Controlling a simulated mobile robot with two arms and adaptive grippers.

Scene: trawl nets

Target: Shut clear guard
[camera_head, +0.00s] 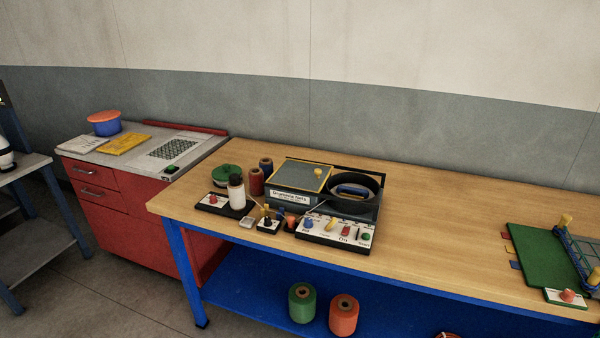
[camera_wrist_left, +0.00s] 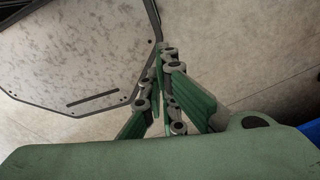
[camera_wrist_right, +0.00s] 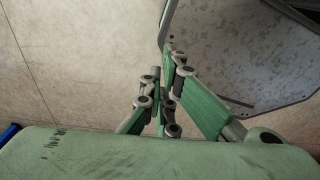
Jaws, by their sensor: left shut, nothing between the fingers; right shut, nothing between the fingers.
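A machine (camera_head: 291,198) with a label on its front stands on the wooden bench. A flat pane with a yellow edge and a yellow knob, which looks like the clear guard (camera_head: 300,175), lies over its left part. The black round bowl (camera_head: 372,184) on its right part is uncovered, with a blue piece inside. Neither gripper shows in the head view. In the left wrist view my left gripper (camera_wrist_left: 166,50) is shut and empty above the floor. In the right wrist view my right gripper (camera_wrist_right: 172,52) is shut and empty, also above the floor.
A panel of buttons (camera_head: 336,236) is in front of the machine. Thread spools (camera_head: 257,181), a white bottle (camera_head: 236,192) and small blocks crowd its left. A green board (camera_head: 540,252) and a blue rack are at the right. The bench between is clear. A red cabinet (camera_head: 120,205) stands left.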

